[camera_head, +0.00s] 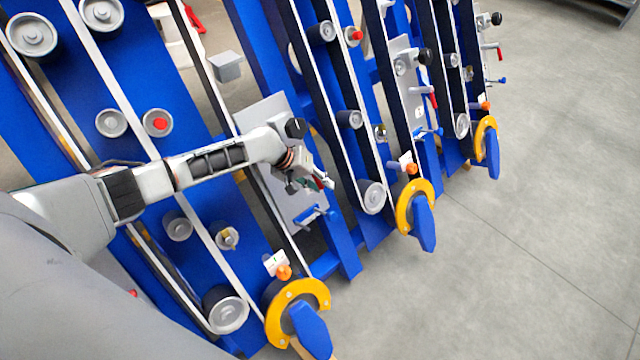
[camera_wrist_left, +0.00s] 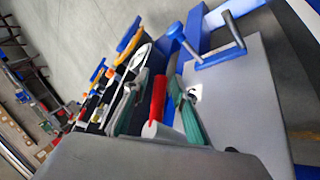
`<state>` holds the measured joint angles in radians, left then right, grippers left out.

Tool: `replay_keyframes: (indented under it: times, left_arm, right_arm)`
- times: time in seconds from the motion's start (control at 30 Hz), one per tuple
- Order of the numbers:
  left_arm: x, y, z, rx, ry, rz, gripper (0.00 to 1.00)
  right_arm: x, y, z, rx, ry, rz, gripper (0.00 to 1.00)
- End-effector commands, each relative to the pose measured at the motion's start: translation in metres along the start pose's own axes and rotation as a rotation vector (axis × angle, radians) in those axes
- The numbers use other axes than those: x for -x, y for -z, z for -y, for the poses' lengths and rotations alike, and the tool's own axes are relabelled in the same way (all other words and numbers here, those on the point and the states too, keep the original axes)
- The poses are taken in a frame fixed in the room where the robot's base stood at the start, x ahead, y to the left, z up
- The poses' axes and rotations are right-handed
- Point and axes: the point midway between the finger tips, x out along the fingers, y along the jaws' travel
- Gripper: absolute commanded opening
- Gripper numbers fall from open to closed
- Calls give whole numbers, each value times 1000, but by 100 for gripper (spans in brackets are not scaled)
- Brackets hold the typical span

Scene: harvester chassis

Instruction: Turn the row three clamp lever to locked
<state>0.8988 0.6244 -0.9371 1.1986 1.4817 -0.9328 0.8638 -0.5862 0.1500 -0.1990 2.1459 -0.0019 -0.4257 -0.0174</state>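My left gripper (camera_head: 318,182) is at the grey plate (camera_head: 262,118) of the nearest unit, reaching in from the left. In the left wrist view a red clamp lever (camera_wrist_left: 158,98) with a grey round base lies between the two green-padded fingers of the left gripper (camera_wrist_left: 160,95). The fingers stand apart on either side of the red handle, with narrow gaps showing. In the head view the gripper mostly hides this lever. Similar red levers show on the units further back, one at the middle plate (camera_head: 432,98) and one at the far plate (camera_head: 500,52). My right gripper is not in view.
Blue beams, belts and grey rollers surround the plate. Yellow-ringed blue parts (camera_head: 415,207) stick out at the units' ends.

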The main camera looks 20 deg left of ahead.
Motion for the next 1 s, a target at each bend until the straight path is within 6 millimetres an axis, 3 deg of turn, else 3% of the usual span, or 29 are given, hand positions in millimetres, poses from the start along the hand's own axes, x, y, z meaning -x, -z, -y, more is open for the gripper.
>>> replay_keyframes:
  times: [0.47,0.8,1.0]
  left_arm:
    - [9,1,0,-2,0,-2,29]
    - [60,4,2,-2,3,-8,29]
    - [78,4,3,0,5,-8,29]
  right_arm:
    - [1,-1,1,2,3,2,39]
    - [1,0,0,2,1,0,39]
    - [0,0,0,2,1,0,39]
